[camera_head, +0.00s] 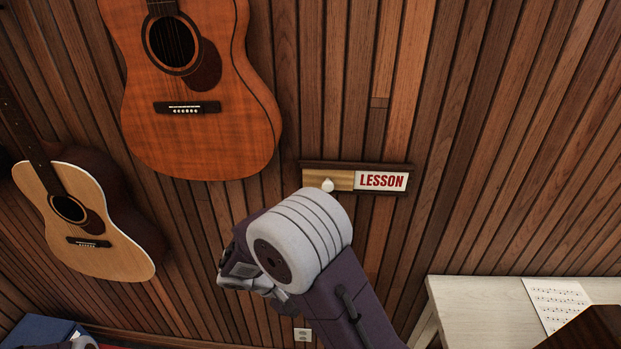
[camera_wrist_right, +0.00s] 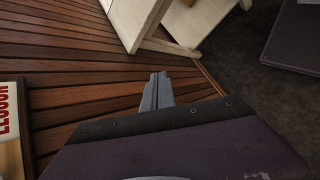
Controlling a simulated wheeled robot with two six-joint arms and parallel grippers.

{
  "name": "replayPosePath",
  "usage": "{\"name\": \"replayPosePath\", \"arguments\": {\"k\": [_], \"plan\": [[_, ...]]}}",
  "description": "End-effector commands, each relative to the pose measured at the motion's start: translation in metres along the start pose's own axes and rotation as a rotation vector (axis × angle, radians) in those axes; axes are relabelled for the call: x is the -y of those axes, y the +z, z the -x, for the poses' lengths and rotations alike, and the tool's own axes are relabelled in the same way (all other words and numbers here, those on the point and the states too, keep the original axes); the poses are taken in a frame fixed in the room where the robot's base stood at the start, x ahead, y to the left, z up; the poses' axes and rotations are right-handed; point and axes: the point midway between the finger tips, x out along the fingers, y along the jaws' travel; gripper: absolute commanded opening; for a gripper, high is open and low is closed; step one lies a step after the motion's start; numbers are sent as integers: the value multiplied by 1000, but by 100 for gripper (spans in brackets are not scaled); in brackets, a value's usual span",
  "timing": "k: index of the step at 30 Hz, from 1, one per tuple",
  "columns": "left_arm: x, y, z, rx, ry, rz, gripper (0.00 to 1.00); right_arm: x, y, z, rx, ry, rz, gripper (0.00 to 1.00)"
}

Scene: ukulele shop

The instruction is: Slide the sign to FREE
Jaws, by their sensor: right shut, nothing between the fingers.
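The sign (camera_head: 381,181) is a dark-framed wall panel that shows the red word LESSON at its right. A wooden slider (camera_head: 344,178) with a pale round knob (camera_head: 327,185) covers its left part. In the right wrist view, part of the sign (camera_wrist_right: 9,115) shows at the left edge. My right gripper (camera_wrist_right: 157,90) is shut and empty, its fingertips pointing away from the wrist and apart from the sign. In the head view my right arm stands just below the sign, and its fingertips are hard to make out.
An orange guitar (camera_head: 210,120) hangs on the slatted wall (camera_head: 480,180) left of the sign, and a pale-topped guitar (camera_head: 100,240) hangs lower left. A white table (camera_head: 470,310) with a music sheet (camera_head: 556,302) stands at lower right. The wall right of the sign is clear.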

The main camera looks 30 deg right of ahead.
Motion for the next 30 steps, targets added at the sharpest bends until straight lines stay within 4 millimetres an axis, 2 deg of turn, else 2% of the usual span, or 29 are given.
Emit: {"name": "replayPosePath", "arguments": {"k": [1, 3, 6, 9, 10, 13, 22, 26, 30], "plan": [[-1, -3, 28, 0, 0, 0, 40, -40, -13, 39, -3, 230, 11, 0], [-1, -4, 38, 0, 0, 0, 40, -74, -38, 85, -51, 521, -40, 0], [-1, -5, 47, 0, 0, 0, 40, -93, -61, 145, -155, 800, -135, 0], [-1, -5, 50, 1, 0, 0, 40, -96, -70, 182, -233, 944, -204, 0], [-1, -5, 51, 1, 0, 0, 40, -96, -72, 188, -247, 967, -218, 0], [-1, -5, 50, 1, 0, 0, 40, -96, -73, 194, -265, 996, -235, 0], [-1, -5, 51, 1, 0, 0, 40, -100, -73, 191, -260, 991, -234, 0], [-1, -6, 60, 1, 0, 0, 40, -117, -74, 183, -257, 991, -234, 0], [-1, -7, 72, 1, 0, 0, 40, -144, -76, 167, -255, 990, -233, 0]]}}
